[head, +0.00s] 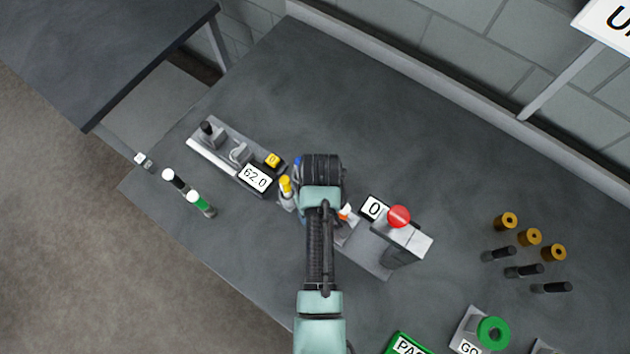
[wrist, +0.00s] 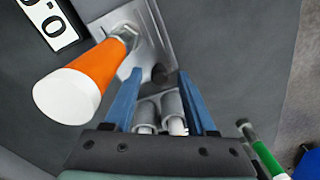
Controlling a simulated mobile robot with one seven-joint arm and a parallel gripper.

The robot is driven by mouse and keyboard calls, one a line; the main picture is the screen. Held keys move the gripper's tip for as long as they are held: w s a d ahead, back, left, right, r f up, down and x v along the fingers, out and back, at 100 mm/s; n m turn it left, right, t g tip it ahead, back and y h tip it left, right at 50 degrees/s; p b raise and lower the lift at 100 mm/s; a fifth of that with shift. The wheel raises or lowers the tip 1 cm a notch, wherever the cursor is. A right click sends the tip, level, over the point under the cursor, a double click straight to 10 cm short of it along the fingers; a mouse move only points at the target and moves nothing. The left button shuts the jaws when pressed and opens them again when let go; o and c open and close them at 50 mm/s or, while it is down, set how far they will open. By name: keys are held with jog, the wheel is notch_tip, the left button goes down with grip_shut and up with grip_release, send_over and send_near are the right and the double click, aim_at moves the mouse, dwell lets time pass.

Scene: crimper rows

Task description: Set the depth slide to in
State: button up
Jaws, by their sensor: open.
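My gripper (wrist: 159,78) is open, its two blue fingers pointing away in the wrist view. An orange handle with a white end (wrist: 85,82) stands just left of the fingers. In the head view my arm covers part of the grey fixture (head: 372,262) and the fingertips are hidden.
In the head view a red button (head: 399,216) and a display reading 0 (head: 374,208) are right of my arm. A display reading 62.0 (head: 255,178) and a yellow handle (head: 286,185) are left.

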jog(key=shift+f, duration=0.2)
grip_shut()
dwell(1.4)
